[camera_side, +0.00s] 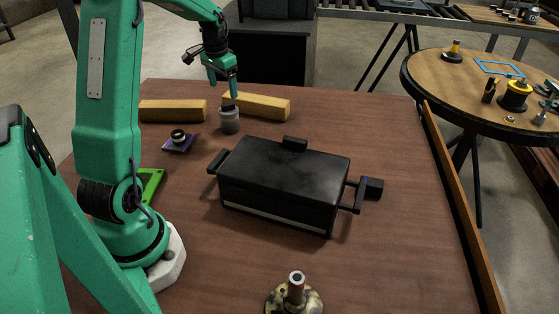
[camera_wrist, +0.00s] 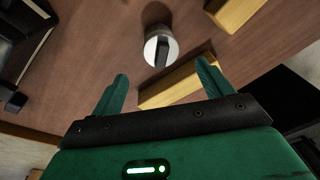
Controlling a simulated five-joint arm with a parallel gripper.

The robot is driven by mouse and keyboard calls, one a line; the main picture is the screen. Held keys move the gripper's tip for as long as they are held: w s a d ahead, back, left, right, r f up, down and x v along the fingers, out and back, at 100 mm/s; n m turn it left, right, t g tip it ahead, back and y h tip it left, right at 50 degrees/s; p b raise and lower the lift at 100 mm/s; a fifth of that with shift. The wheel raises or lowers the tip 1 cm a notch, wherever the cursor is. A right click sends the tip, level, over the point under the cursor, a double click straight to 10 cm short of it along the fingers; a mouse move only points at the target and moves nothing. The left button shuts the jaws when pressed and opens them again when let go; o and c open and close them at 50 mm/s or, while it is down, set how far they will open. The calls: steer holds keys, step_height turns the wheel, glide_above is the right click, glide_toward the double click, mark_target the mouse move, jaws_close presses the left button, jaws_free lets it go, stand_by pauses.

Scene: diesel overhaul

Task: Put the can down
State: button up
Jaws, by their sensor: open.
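The can (camera_side: 229,121), small and grey with a dark top, stands upright on the brown table in front of the yellow bars. In the wrist view, the can (camera_wrist: 160,50) shows from above, with a pale top and a dark bar across it. My gripper (camera_side: 224,88) is open and empty, above the can and apart from it. In the wrist view my gripper's two green fingers (camera_wrist: 162,84) are spread wide, and the can lies beyond their tips.
Yellow bars (camera_side: 262,106) lie behind the can, one to the right and one to the left (camera_side: 173,111). A purple piece (camera_side: 179,142) lies front left of it. A large black lidded box (camera_side: 283,180) stands front right. The table's right side is clear.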

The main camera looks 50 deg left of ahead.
steer(key=shift+d, duration=0.1)
steer(key=s+d+r+m+t, duration=0.1)
steer(key=s+d+r, duration=0.1)
steer(key=d+r, duration=0.5)
steer(key=s+d+r+t, duration=0.1)
steer(key=s+d+r, duration=0.15)
steer(key=d, duration=0.85)
steer(key=s+d+m+t, duration=0.1)
steer(key=s+d+t, duration=0.1)
steer(key=s+d, duration=0.9)
steer(key=shift+s+d+r+t+h, duration=0.2)
steer(key=shift+d+t+h, duration=0.15)
steer(key=shift+d, duration=0.85)
